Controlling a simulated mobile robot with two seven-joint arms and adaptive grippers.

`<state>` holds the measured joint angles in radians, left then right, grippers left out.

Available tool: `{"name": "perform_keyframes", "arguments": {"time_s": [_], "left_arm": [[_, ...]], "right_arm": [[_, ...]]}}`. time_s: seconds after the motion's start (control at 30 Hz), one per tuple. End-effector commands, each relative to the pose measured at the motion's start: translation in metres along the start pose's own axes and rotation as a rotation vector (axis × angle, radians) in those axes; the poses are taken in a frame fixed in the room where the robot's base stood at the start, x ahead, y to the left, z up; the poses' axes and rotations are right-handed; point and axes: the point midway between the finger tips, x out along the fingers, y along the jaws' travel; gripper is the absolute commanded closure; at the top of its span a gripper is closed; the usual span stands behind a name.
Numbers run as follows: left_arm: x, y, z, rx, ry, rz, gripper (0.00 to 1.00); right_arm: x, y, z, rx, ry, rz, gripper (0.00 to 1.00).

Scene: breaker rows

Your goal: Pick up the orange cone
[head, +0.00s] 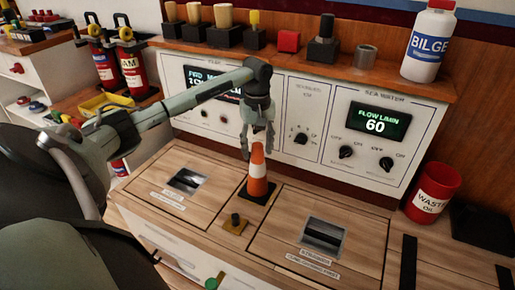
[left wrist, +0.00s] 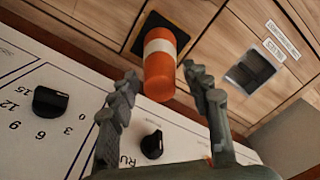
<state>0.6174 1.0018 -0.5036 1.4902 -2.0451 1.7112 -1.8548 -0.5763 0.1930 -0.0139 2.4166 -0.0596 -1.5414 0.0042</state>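An orange cone (head: 257,172) with a white band and a dark square base stands upright on the wooden counter, between two hatch panels. My left gripper (head: 259,150) is open and points down just above the cone's tip. In the left wrist view the cone (left wrist: 160,62) shows beyond the open fingers of my left gripper (left wrist: 165,95), with its tip at the gap between them. The gripper does not appear closed on it. My right gripper is not in view.
A control panel (head: 318,98) with knobs and screens stands right behind the cone. A red waste bin (head: 433,192) is at the right. A white bilge bottle (head: 428,45) stands on the shelf above.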

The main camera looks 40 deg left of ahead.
Motion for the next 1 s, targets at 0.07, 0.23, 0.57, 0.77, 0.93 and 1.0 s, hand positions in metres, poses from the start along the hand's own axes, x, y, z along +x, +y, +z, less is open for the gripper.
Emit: {"name": "perform_keyframes", "arguments": {"time_s": [0.07,0.23,0.57,0.77,0.93,1.0], "left_arm": [[0.0,0.0,0.0,0.0,0.0,0.0,0.66],[0.0,0.0,0.0,0.0,0.0,0.0,0.87],[0.0,0.0,0.0,0.0,0.0,0.0,1.0],[-0.001,0.0,0.0,0.0,0.001,0.001,1.0],[-0.008,0.001,-0.001,-0.001,0.003,0.003,1.0],[-0.015,0.001,-0.001,0.0,0.003,0.004,1.0]], "right_arm": [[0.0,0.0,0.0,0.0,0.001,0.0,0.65],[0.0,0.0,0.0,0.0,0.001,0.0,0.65],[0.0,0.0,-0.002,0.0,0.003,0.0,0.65],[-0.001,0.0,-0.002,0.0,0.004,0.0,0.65],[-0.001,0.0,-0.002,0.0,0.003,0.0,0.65],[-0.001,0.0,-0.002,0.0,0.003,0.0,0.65]]}}
